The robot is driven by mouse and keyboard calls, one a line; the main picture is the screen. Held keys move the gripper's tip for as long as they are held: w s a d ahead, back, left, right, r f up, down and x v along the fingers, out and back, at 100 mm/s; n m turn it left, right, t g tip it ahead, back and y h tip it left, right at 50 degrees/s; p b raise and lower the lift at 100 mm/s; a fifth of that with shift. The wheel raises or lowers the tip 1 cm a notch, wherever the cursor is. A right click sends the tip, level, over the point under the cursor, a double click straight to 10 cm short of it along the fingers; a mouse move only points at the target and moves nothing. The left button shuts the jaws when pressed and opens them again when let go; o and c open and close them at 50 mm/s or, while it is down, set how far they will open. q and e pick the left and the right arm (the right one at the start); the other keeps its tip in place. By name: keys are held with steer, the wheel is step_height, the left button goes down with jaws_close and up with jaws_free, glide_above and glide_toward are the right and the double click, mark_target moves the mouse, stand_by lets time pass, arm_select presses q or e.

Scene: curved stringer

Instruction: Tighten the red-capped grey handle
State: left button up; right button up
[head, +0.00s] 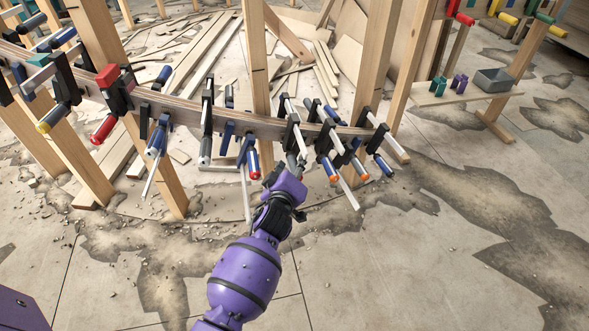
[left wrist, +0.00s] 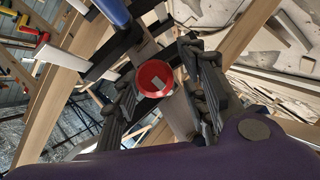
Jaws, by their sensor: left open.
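In the left wrist view a round red cap (left wrist: 154,78) faces the camera, with a pale patch on it. It sits between the two fingers of my left gripper (left wrist: 160,92), which stand open on either side with visible gaps. The handle body behind the cap is mostly hidden. In the head view my left gripper (head: 289,170) is at the front of the curved wooden stringer (head: 262,127), among its clamps; there the gripper hides the cap. A blue handle with a red cap (head: 254,168) hangs just left of the gripper. My right gripper is out of view.
Several clamps with blue, red and orange-capped handles crowd the stringer on both sides. Wooden posts (head: 257,60) stand behind. A low bench (head: 455,94) holds a grey bin (head: 493,80). The front floor is open.

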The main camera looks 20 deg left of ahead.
arm_select(q)
jaws_close()
